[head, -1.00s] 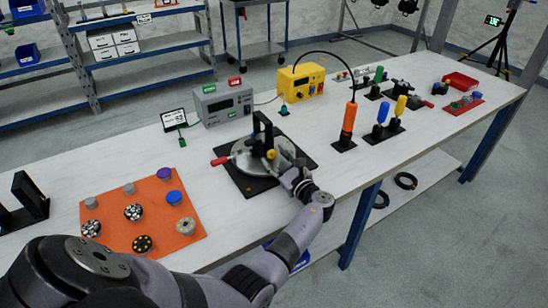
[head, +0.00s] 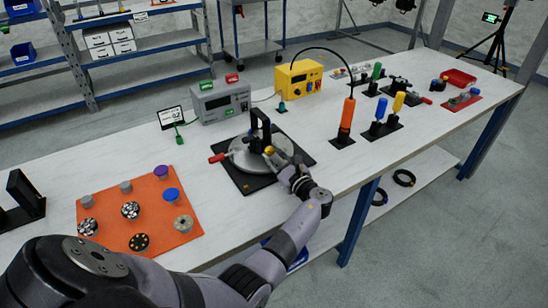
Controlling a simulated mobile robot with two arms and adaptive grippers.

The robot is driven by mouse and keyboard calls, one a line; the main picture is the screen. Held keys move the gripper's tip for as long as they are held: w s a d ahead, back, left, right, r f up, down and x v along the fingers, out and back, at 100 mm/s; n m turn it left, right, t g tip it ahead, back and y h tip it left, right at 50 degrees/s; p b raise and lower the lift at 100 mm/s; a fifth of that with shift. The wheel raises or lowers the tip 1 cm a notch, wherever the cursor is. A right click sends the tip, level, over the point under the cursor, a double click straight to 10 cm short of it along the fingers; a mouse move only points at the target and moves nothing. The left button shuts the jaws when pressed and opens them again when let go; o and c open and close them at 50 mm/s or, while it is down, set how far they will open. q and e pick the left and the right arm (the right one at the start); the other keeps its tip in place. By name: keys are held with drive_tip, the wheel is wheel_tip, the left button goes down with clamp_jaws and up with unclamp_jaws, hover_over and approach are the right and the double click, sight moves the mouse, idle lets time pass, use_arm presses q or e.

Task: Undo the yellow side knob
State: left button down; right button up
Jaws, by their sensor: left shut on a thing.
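The yellow side knob (head: 269,150) is on the near right side of a round grey metal fixture (head: 243,158). The fixture sits on a black base plate (head: 250,184) and has a black upright bracket (head: 262,128) and a red-handled lever (head: 218,157). My left gripper (head: 277,158) reaches in from the lower right and is shut at the yellow knob. Its fingers are small and partly hide the knob's near side, so the exact grip is hard to see. My right gripper is not in view.
An orange mat (head: 150,240) with several knobs lies at the left. A grey instrument (head: 222,101) and a yellow one (head: 300,78) stand behind the fixture. An orange-handled tool (head: 346,116) on a cable and a stand with blue and yellow handles (head: 381,130) are to the right.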

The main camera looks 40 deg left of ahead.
use_arm(q)
drive_tip(key=shift+f+n+b, duration=0.25)
drive_tip(key=shift+n+b, duration=0.6)
drive_tip(key=shift+n, duration=0.25)
drive_tip(key=shift+r+n, duration=0.2)
drive_tip(key=shift+n, duration=0.3)
drive_tip(key=c, duration=1.7)
unclamp_jaws()
drive_tip(key=o, duration=0.4)
